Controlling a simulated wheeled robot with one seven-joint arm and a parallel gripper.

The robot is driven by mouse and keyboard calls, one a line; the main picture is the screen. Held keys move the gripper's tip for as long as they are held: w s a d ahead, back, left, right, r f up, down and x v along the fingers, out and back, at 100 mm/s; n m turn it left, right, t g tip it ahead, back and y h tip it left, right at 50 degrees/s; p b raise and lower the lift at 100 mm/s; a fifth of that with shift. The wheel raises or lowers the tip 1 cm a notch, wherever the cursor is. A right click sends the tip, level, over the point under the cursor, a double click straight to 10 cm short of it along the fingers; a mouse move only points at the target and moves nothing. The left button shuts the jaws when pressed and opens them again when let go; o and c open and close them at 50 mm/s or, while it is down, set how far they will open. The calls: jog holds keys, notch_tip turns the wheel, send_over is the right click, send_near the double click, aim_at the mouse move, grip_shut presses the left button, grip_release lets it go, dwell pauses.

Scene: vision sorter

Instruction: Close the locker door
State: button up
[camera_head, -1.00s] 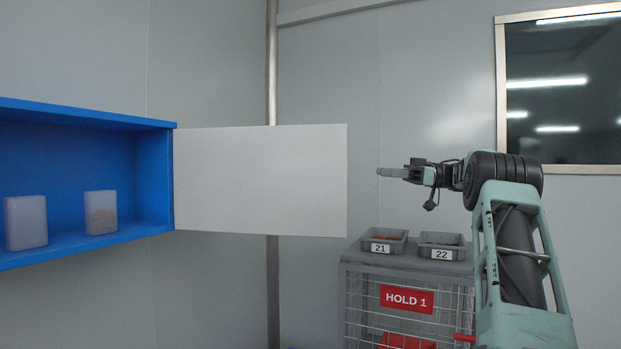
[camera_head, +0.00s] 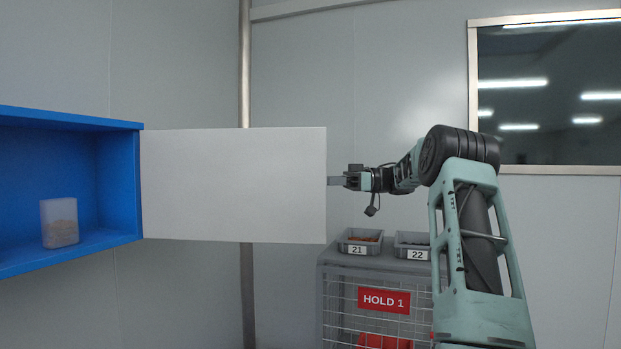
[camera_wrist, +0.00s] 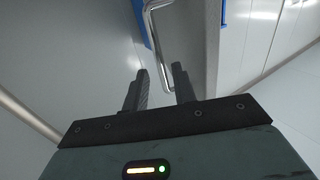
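The locker (camera_head: 122,185) is an open-fronted blue box on the left in the head view. Its white door (camera_head: 235,185) stands wide open, extending right from the locker's right side. My gripper (camera_head: 335,181) is at the door's free right edge, fingertips seeming to overlap it; contact cannot be told. In the wrist view my gripper (camera_wrist: 160,75) has its two fingers apart with nothing clamped. A metal bar handle (camera_wrist: 158,50) on the door (camera_wrist: 193,45) runs toward the gap between the fingers. A strip of the blue locker (camera_wrist: 140,18) shows at the top.
A translucent container (camera_head: 59,222) stands inside the locker. Below my arm is a wire-sided cart (camera_head: 375,325) marked HOLD 1, carrying grey bins 21 (camera_head: 360,243) and 22 (camera_head: 413,246). A metal post (camera_head: 245,80) stands behind the door.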

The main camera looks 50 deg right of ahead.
aim_at(310, 181)
jog(key=shift+p+x, duration=0.4)
jog(key=shift+x, duration=1.9)
grip_shut()
